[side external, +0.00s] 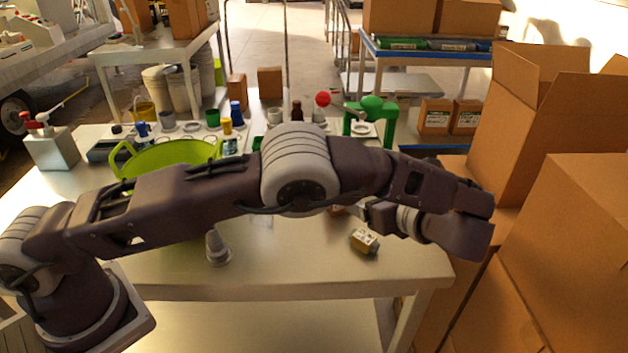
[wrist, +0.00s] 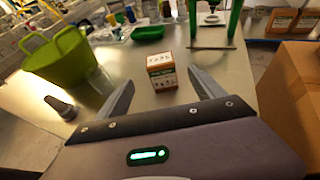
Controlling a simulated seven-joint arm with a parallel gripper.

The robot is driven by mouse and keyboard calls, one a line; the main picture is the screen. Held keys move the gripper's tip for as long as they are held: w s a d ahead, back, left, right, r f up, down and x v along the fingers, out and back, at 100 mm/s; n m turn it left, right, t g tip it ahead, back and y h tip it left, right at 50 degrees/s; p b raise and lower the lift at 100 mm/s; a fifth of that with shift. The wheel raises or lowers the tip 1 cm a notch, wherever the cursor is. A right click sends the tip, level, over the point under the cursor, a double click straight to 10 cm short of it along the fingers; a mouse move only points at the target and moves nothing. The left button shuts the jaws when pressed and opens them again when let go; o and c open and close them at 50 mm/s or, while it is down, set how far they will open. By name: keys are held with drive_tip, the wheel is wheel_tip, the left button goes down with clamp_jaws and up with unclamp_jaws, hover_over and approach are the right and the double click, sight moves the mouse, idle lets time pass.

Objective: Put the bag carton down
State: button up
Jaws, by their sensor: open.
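The bag carton (wrist: 161,72) is a small box with a white upper part and an orange-brown lower part. In the wrist view it stands on the table ahead of my palm, between the ends of my fingers. My gripper (wrist: 160,92) is open, with a finger to each side of the carton and bare table showing between palm and carton. My arm and hand hide most of the fingers there.
A green tub (wrist: 75,62) and a small grey cup (wrist: 58,106) stand to the left. A green frame (side external: 388,128) and several small containers stand farther back. Large cardboard boxes (side external: 575,225) rise beyond the table's right edge. The table front between cup and carton is clear.

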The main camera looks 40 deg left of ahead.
drive_tip(key=s+a+r+n+g+h, duration=0.3)
drive_tip(key=s+a+r+n+h, duration=0.5)
drive_tip(key=s+a+r+n, duration=0.55)
drive_tip(key=s+d+n+t+h, duration=0.1)
drive_tip(key=s+n, duration=0.3)
drive_tip(key=s, duration=0.6)
drive_tip(key=s+d+r+n+t+h, duration=0.1)
drive_tip(key=s+n+t+h, duration=0.1)
drive_tip(key=s+n, duration=0.3)
drive_tip(key=s+h, duration=0.1)
drive_tip(key=s, duration=0.3)
drive_tip(key=shift+s+d+r+h, duration=0.25)
drive_tip(key=shift+s+d+h, duration=0.05)
drive_tip(key=shift+s, duration=0.1)
